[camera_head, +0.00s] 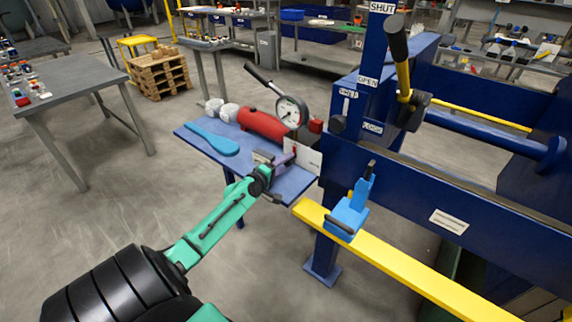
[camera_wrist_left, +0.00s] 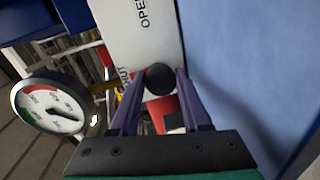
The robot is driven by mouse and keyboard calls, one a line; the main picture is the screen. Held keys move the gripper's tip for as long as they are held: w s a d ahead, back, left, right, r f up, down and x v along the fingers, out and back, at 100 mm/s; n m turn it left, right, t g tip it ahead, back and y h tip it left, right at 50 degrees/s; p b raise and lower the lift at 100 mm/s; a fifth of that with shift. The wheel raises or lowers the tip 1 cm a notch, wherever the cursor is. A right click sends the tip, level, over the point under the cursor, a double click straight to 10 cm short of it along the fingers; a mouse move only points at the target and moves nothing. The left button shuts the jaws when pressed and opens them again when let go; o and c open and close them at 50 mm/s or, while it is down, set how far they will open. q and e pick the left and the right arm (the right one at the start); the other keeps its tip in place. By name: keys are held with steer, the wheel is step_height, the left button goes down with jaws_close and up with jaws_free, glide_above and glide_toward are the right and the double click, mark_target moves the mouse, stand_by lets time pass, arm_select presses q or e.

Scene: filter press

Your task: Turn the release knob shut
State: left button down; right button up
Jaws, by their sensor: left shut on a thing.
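The release knob (camera_wrist_left: 160,77) is a small round black knob, seen in the left wrist view between the tips of my purple fingers. My left gripper (camera_head: 285,158) is shut on it. In the head view the gripper hides the knob. A white plate (camera_head: 304,156) with the words OPEN and SHUT stands beside the knob; it also shows in the left wrist view (camera_wrist_left: 135,30). The red pump body (camera_head: 262,124), with a round dial gauge (camera_head: 290,112) and a long black-ended lever (camera_head: 259,73), lies on the blue shelf (camera_head: 290,187). My right gripper is not in view.
A light-blue flat tool (camera_head: 213,137) and white rolls (camera_head: 222,110) lie on the shelf. The blue press frame (camera_head: 440,185), a yellow rail (camera_head: 400,268) and a blue clamp (camera_head: 349,212) stand at the right.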

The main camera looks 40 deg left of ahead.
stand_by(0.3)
arm_select(q)
steer(key=c, duration=0.7)
jaws_free()
steer(key=shift+s, duration=0.1)
steer(key=shift+s, duration=0.3)
steer(key=s, duration=0.6)
steer(key=shift+r, duration=0.15)
steer(key=s+b, duration=0.1)
steer(key=s, duration=0.1)
steer(key=s+r+b, duration=0.1)
steer(key=s, duration=0.2)
steer(key=s+b, duration=0.1)
steer(key=s, duration=0.1)
steer(key=shift+s+d+r, duration=0.1)
steer(key=shift+s+r, duration=0.1)
steer(key=shift+s, duration=0.15)
